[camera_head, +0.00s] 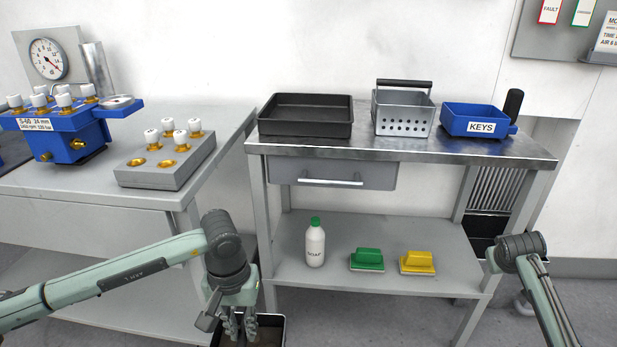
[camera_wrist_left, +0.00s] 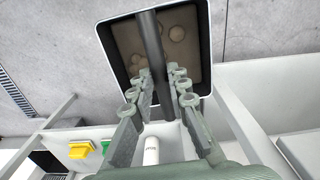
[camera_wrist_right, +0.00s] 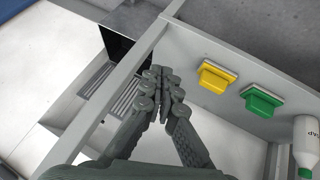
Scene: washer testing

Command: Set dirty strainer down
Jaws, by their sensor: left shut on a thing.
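The dirty strainer is a box-shaped basket with a pale rim (camera_wrist_left: 205,30), a dark bar handle (camera_wrist_left: 150,45), and brown residue with round lumps inside. My left gripper (camera_wrist_left: 160,83) is shut on this handle. In the head view the left gripper (camera_head: 238,328) and part of the strainer (camera_head: 270,321) are at the bottom edge, in front of the benches; the strainer's lower part is cut off. My right gripper (camera_wrist_right: 162,82) is shut and empty, with its fingertips together. In the head view only my right arm shows, at the right.
The right bench (camera_head: 395,147) carries a black tray (camera_head: 300,129), a perforated metal basket (camera_head: 403,122) and a blue KEYS bin (camera_head: 465,118). Its lower shelf holds a bottle (camera_head: 315,246), a green scrubber (camera_head: 367,261) and a yellow scrubber (camera_head: 417,263). A valve block (camera_head: 155,176) occupies the left bench.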

